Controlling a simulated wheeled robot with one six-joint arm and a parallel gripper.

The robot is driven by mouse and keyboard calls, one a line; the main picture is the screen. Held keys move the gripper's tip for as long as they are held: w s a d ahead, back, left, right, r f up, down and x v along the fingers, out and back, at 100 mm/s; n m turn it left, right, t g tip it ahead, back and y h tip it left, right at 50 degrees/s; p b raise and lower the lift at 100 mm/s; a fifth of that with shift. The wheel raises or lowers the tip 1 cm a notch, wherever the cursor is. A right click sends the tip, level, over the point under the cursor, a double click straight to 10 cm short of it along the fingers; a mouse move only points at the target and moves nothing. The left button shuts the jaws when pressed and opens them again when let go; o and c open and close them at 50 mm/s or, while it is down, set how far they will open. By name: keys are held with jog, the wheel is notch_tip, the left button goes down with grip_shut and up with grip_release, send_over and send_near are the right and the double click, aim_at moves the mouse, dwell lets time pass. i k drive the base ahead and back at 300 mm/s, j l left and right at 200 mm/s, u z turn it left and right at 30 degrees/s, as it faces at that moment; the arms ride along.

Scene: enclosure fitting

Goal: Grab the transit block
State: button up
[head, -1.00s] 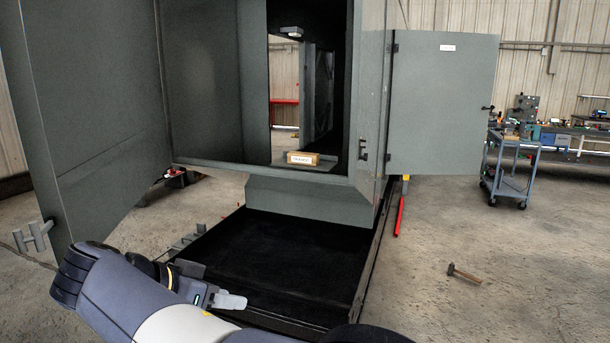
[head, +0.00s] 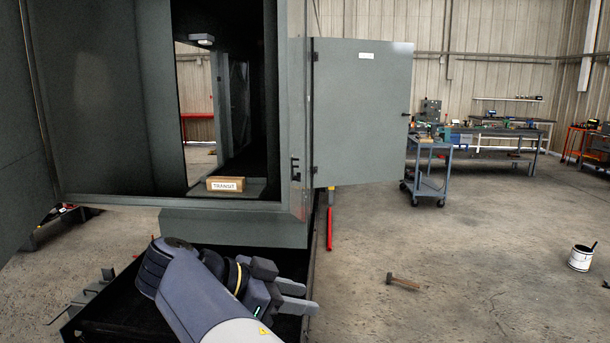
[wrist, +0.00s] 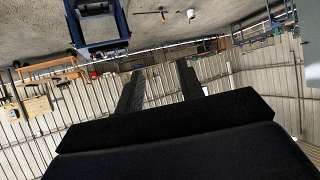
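The transit block (head: 226,184) is a tan wooden block with a white label reading "TRANSIT". In the head view it lies on the floor of the grey enclosure, near the sill of its doorway. My gripper (head: 302,297) is below and to the right of the block in the head view, well apart from it, in front of the enclosure's base. In the wrist view the two dark fingers of my gripper (wrist: 160,75) stand apart with nothing between them. The transit block does not show in the wrist view.
The enclosure's grey door (head: 362,115) stands open on the right. A blue-grey cart (head: 428,175) is beyond it. A hammer (head: 403,281) and a paint can (head: 580,258) are on the concrete floor, which is mostly clear on the right.

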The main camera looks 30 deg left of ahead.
aim_at(215, 184)
jog(key=i+j+z, duration=0.2)
jog(key=j+z, duration=0.25)
jog(key=j, duration=1.25)
jog(key=j+z, duration=0.45)
jog(key=j, duration=1.25)
jog(key=k+j, duration=0.1)
jog(key=j, duration=1.75)
jog(key=k+z, duration=0.05)
